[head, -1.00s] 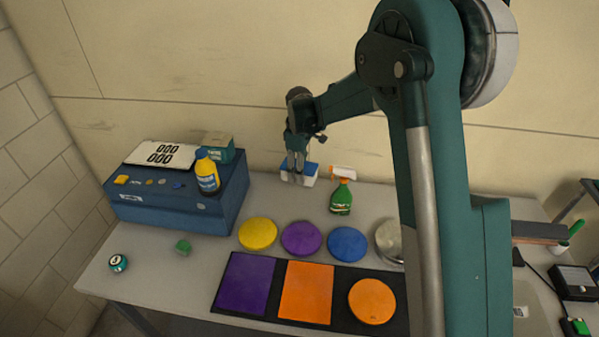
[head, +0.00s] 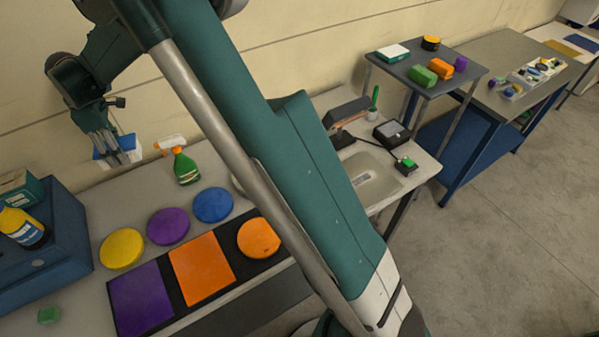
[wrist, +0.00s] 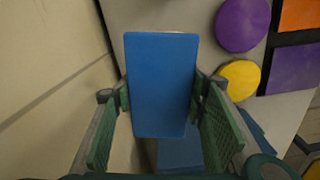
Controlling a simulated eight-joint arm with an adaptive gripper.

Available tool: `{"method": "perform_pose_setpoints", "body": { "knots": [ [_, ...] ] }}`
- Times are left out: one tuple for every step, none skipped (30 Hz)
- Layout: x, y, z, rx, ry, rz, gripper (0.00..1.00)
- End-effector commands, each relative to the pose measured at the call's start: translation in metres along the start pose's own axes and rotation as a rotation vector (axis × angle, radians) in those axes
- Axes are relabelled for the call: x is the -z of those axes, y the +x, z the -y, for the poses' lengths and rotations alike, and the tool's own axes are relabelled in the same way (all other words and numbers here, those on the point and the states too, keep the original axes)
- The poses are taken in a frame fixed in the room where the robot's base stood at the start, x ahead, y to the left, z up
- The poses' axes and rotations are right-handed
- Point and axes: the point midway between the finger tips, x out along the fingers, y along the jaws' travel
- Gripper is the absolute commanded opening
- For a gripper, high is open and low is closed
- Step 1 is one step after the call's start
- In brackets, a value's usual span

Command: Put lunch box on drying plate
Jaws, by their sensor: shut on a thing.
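The lunch box (wrist: 161,80) has a flat blue top. In the head view its white side (head: 134,155) shows beside my gripper (head: 119,158). My gripper is shut on the box, with one green finger on each side of it in the wrist view. The box is near the back wall, left of the spray bottle; I cannot tell its height above the bench. No plate is marked as the drying plate. Round yellow (head: 122,248), purple (head: 168,226) and blue (head: 213,205) discs lie in a row. A pale disc behind my arm is mostly hidden.
A green spray bottle (head: 185,168) stands right of the box. A blue case (head: 60,235) with a yellow bottle (head: 22,228) is at left. A black mat (head: 185,290) holds purple and orange squares and an orange disc (head: 258,238). A sink (head: 368,180) is farther right.

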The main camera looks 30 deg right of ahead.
Motion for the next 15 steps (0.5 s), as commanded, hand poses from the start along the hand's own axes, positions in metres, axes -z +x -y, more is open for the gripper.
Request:
{"method": "perform_pose_setpoints", "body": {
  "knots": [
    [0.000, -0.016, 0.001, 0.000, 0.000, 0.000, 0.24],
    [0.000, -0.024, 0.000, 0.000, 0.000, 0.000, 0.24],
    [0.000, -0.035, 0.000, 0.000, 0.000, 0.000, 0.24],
    [0.000, -0.044, 0.001, 0.000, 0.000, 0.000, 0.24],
    [0.000, -0.051, 0.000, 0.000, 0.000, 0.000, 0.24],
    [0.000, -0.060, 0.000, 0.000, 0.000, 0.000, 0.24],
    [0.000, -0.067, 0.000, 0.000, 0.000, 0.000, 0.24],
    [0.000, -0.073, 0.000, 0.000, 0.000, 0.000, 0.24],
    [0.000, -0.080, 0.000, 0.000, 0.000, 0.000, 0.24],
    [0.000, -0.086, 0.000, 0.000, 0.000, 0.000, 0.24],
    [0.000, -0.091, 0.000, 0.000, 0.000, 0.000, 0.24],
    [0.000, -0.099, 0.000, 0.000, 0.000, 0.000, 0.24],
    [0.000, -0.103, 0.000, 0.000, 0.000, 0.000, 0.24],
    [0.000, -0.107, 0.000, 0.000, 0.000, 0.000, 0.24],
    [0.000, -0.114, 0.000, 0.000, 0.000, 0.000, 0.24]
  ]
}}
